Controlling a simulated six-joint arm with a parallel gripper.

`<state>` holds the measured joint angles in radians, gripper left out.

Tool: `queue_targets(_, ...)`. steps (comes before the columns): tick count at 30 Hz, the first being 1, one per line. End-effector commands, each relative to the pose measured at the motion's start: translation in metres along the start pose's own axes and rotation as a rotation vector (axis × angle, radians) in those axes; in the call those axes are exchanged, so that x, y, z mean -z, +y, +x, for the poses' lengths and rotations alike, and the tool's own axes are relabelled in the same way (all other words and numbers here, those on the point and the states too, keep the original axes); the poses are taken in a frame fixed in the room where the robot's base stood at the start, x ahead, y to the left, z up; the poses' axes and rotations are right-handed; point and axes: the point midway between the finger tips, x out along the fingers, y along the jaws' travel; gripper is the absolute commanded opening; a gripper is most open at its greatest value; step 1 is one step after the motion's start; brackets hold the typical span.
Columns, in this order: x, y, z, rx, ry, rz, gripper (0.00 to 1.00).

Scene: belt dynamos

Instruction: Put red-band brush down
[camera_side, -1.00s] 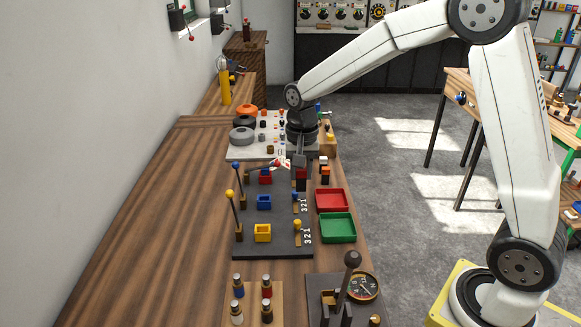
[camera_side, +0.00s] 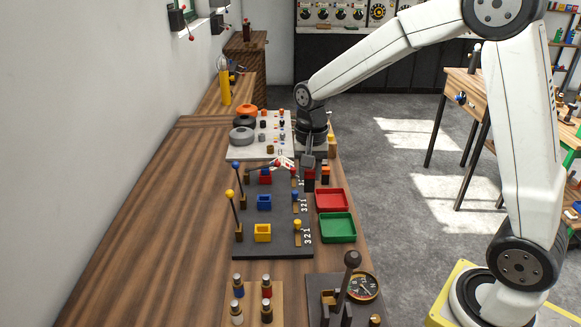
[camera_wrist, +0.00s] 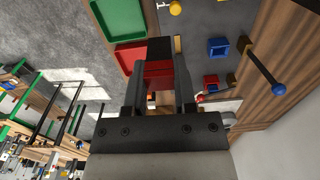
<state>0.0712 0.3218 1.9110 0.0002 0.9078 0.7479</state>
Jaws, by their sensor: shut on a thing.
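The red-band brush is a dark block with a red band. In the side view the brush (camera_side: 310,181) is small and hangs below my gripper (camera_side: 309,171), above the right part of the bench near the dark board. In the wrist view the brush (camera_wrist: 158,74) sits between the two fingers of my gripper (camera_wrist: 160,62), its dark end pointing away. My gripper is shut on it. The side view does not clearly show whether its lower end touches anything.
A red tray (camera_side: 331,200) and a green tray (camera_side: 338,228) lie nearer the camera. An orange-banded block (camera_side: 325,172) stands just right of the brush. The dark board (camera_side: 272,221) carries levers and coloured cups. Bare wood (camera_side: 190,215) is free at left.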

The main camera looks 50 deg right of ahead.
Motion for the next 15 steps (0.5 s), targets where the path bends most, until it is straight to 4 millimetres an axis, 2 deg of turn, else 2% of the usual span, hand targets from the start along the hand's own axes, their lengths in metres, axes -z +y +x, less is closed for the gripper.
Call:
queue_targets(8,-0.019,0.050,-0.003,0.000,0.001,0.101,0.00)
queue_targets(15,-0.046,0.099,0.000,0.000,0.002,0.209,0.00)
